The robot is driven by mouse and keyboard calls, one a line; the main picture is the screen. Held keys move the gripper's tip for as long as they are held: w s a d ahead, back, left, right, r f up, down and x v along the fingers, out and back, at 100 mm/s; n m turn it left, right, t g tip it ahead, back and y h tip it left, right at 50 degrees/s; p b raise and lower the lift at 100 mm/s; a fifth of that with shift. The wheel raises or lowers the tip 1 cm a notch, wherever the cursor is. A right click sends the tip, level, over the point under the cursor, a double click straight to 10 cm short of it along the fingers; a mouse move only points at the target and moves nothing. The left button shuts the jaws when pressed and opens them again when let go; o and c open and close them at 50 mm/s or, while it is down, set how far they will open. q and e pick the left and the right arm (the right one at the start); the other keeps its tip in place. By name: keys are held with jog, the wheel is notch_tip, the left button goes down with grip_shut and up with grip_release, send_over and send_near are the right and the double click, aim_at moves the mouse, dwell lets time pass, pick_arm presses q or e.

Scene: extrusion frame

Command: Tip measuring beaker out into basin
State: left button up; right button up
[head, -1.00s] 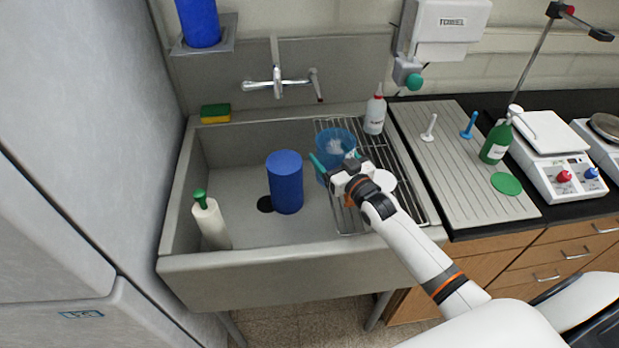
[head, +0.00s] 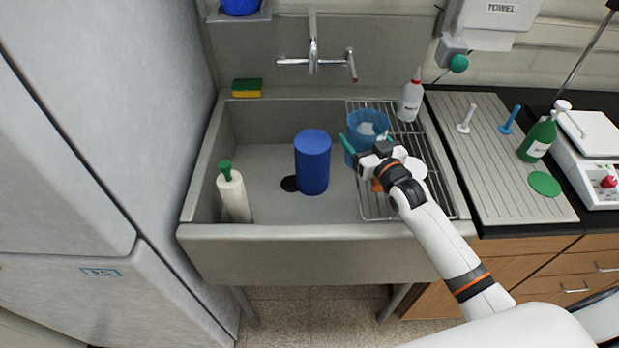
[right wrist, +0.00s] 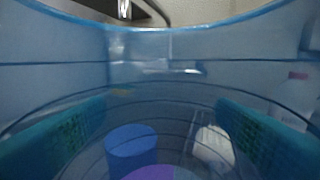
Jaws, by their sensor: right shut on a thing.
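The measuring beaker (head: 368,122) is a clear blue cup, upright over the left side of the wire rack in the sink. My right gripper (head: 364,142) is shut on it from the front, with a teal finger on either side. In the right wrist view the beaker wall (right wrist: 150,62) fills the picture between the fingers. A purple patch (right wrist: 150,173) shows low down there; I cannot tell what it is. The basin is the grey sink (head: 262,150), with a dark drain left of the blue cylinder. I cannot tell whether the beaker touches the rack. My left gripper is not in view.
A blue cylinder (head: 312,162) stands mid-basin, left of the beaker. A white bottle with green top (head: 233,195) leans at the basin's left. A red-tipped bottle (head: 410,100) and a white round thing (head: 416,168) are by the rack (head: 440,195). The tap (head: 314,62) is behind.

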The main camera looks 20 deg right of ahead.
aim_at(346, 159)
jog(key=shift+a, duration=0.1)
jog(key=shift+a+f+n+b, duration=0.15)
jog(key=shift+a+n+b, duration=0.1)
jog(key=shift+n, duration=0.4)
jog(key=shift+a+f+n+b, duration=0.15)
jog(key=shift+a+n, duration=0.1)
jog(key=shift+n, duration=0.4)
jog(key=shift+a+f+n+b, duration=0.2)
jog(key=shift+a+n+b, duration=0.15)
jog(key=shift+n, duration=0.35)
jog(key=shift+a+f+n+b, duration=0.25)
jog(key=shift+a+n, duration=0.2)
jog(key=shift+n, duration=0.25)
jog(key=shift+a+f+n+g+h+b, duration=0.2)
jog(key=shift+a+f+n+b, duration=0.1)
jog(key=shift+f+b, duration=0.2)
jog(key=shift+a+f+n+g+h+b, duration=0.1)
jog(key=shift+a+f+n+h+b, duration=0.1)
jog(key=shift+f+n+b, duration=0.25)
jog(key=shift+r, duration=0.1)
jog(key=shift+w+a+r+n, duration=0.1)
jog(key=shift+r+n, duration=0.25)
jog(key=shift+r, duration=0.05)
jog(key=shift+r+n, duration=0.2)
jog(key=shift+n, duration=0.2)
jog(key=shift+f, duration=0.1)
jog(key=shift+f+n+h, duration=0.2)
jog(key=shift+n+h, duration=0.1)
jog(key=shift+n, duration=0.7)
